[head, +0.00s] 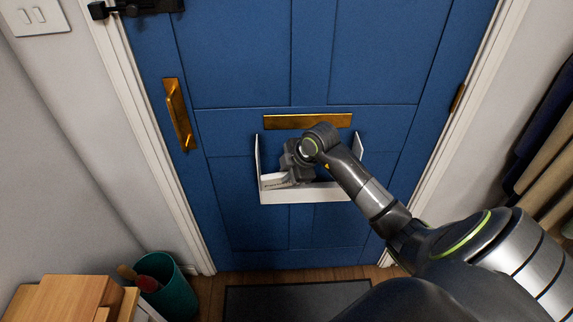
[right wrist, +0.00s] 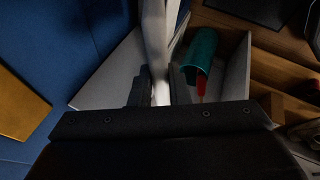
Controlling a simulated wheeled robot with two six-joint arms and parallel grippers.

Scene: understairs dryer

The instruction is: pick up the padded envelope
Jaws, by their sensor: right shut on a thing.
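The white letter basket (head: 318,192) is fixed to the blue door below the brass letter plate (head: 307,121). My right gripper (head: 290,172) reaches down into the basket. In the right wrist view its fingers (right wrist: 158,88) are shut on a pale, thin thing, which I take to be the padded envelope (right wrist: 156,40), seen nearly edge-on. In the head view a whitish part of the envelope (head: 275,180) shows left of the gripper, inside the basket's walls. The basket front and the gripper hide the rest. My left gripper is not in view.
A brass handle (head: 180,115) is on the door's left. A teal bin (head: 167,287) with a red item and a wooden unit (head: 70,300) stand at lower left. A dark mat (head: 295,300) lies before the door. Coats (head: 545,150) hang at right.

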